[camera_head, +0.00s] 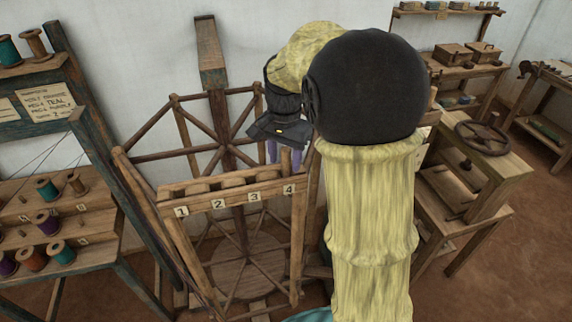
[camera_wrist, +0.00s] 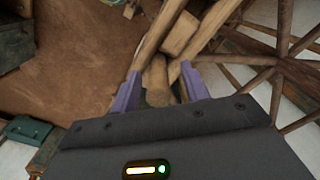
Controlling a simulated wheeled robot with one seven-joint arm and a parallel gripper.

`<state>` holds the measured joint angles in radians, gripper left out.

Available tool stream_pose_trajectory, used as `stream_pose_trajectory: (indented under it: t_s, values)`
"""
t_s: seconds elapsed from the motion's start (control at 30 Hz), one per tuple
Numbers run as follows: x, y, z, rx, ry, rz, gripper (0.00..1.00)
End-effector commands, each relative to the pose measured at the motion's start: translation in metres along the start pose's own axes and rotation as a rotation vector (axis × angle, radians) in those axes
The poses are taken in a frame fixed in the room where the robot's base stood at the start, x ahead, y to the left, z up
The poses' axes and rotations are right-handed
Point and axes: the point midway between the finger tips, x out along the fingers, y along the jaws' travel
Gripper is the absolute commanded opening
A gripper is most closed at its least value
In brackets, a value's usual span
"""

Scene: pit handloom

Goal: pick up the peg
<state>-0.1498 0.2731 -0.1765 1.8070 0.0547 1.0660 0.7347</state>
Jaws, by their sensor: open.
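A short wooden peg (camera_head: 286,161) stands upright at the 4 end of the numbered rail (camera_head: 219,202) of a wooden reel frame. My gripper (camera_head: 284,154) is above that end of the rail, pointing down, with its purple fingers apart on either side of the peg. In the wrist view, the peg (camera_wrist: 157,78) shows end-on between the two open fingers (camera_wrist: 160,86). I cannot tell whether either finger touches it. The lower part of the peg is hidden by the gripper body in the wrist view.
The reel's wooden spokes (camera_head: 222,130) and a tall post (camera_head: 209,55) stand close behind my gripper. A spool rack (camera_head: 55,215) is at left. A stepped table with a wheel (camera_head: 482,138) and shelves are at right. My arm hides the middle right.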

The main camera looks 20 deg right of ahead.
Motion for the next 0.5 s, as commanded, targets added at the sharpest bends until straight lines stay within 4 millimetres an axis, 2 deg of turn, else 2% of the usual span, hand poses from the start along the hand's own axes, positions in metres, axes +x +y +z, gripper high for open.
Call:
stream_pose_trajectory:
  t_s: [0.3,0.5]
  values:
    - [-0.0005,0.0018,-0.0019,0.005,0.0,0.0,0.46]
    - [-0.0005,0.0018,-0.0018,0.005,0.0,0.0,0.06]
